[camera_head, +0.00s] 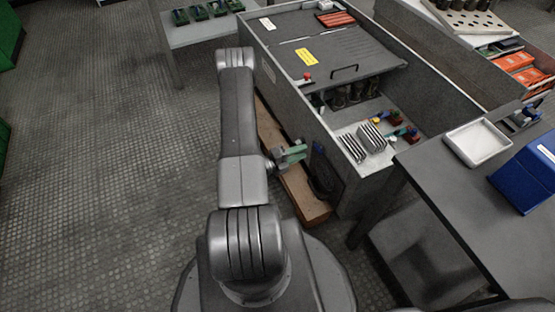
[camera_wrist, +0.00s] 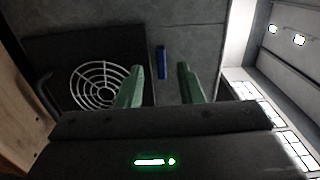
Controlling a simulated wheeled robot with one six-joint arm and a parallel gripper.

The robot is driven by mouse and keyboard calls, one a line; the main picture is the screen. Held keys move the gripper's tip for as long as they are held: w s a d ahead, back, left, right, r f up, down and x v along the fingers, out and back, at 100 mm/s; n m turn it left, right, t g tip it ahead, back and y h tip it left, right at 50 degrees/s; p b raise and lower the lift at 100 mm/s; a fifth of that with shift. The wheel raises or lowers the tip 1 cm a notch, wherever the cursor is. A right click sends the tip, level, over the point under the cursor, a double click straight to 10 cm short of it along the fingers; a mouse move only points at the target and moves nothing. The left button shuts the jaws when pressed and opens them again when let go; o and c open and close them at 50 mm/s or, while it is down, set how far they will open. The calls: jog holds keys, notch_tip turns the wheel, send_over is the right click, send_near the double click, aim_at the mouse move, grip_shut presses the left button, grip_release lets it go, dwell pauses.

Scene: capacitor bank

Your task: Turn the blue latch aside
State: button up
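The blue latch (camera_wrist: 162,62) is a short upright bar on the grey cabinet side, beside the right edge of a dark door panel (camera_wrist: 60,62) with a round white fan grille (camera_wrist: 100,85). My gripper (camera_wrist: 160,70) has two green fingers, spread apart and empty. In the wrist view the latch shows between the fingertips; whether it lies between them in depth I cannot tell. In the head view my gripper (camera_head: 298,153) is beside the cabinet's side wall, near the dark fan panel (camera_head: 322,172). The latch is hard to make out there.
The grey cabinet (camera_head: 355,190) has an open bay with metal plates (camera_head: 365,143) and coloured terminals. A table (camera_head: 450,200) with a white tray (camera_head: 477,142) and a blue bin (camera_head: 528,178) stands to the right. A brown plinth (camera_head: 303,195) lies along the cabinet's base. The left floor is clear.

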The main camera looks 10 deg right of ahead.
aim_at(318, 149)
jog(key=p+v, duration=0.1)
jog(key=v, duration=0.8)
jog(key=shift+a+p, duration=0.15)
jog(key=shift+p, duration=0.15)
dwell(0.3)
jog(key=b+x, duration=0.3)
jog(key=x, duration=1)
jog(key=shift+d, duration=0.4)
jog(key=shift+a, duration=0.15)
